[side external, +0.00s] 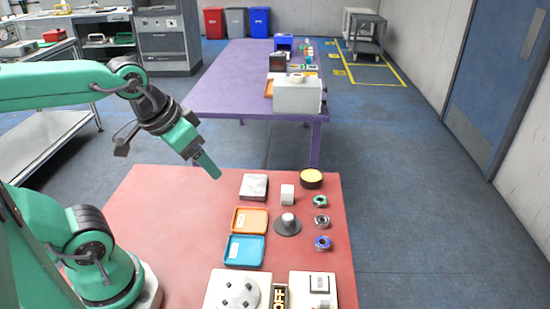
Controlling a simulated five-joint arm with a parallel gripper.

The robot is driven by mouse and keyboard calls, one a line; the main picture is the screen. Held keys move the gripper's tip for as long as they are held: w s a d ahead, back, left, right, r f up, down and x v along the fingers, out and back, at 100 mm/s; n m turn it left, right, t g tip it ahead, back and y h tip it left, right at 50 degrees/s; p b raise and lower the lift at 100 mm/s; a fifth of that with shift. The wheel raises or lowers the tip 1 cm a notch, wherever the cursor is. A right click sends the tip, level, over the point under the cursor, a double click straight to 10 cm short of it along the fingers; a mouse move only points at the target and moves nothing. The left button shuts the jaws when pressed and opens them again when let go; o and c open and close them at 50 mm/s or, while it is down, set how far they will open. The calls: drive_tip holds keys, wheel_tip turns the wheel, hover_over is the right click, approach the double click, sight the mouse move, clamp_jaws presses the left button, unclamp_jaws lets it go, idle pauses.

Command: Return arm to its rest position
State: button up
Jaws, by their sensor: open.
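My gripper (207,165) hangs in the air over the left part of the red table (165,210), pointing down and to the right. It is open, with nothing seen between its fingers. It is apart from every object on the table. My green arm reaches in from the left edge. The nearest object is a grey-white box (254,186) to the right of my gripper and lower in the picture.
An orange tray (236,221), a blue tray (231,250), a white block (287,194), a dark round pot (311,184), a knobbed disc (288,226) and several small rings (321,222) stand right. Devices (315,290) line the front. The table's left side is clear.

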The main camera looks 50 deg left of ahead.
drive_tip(key=shift+s+a+f, duration=0.1)
drive_tip(key=shift+s, duration=0.4)
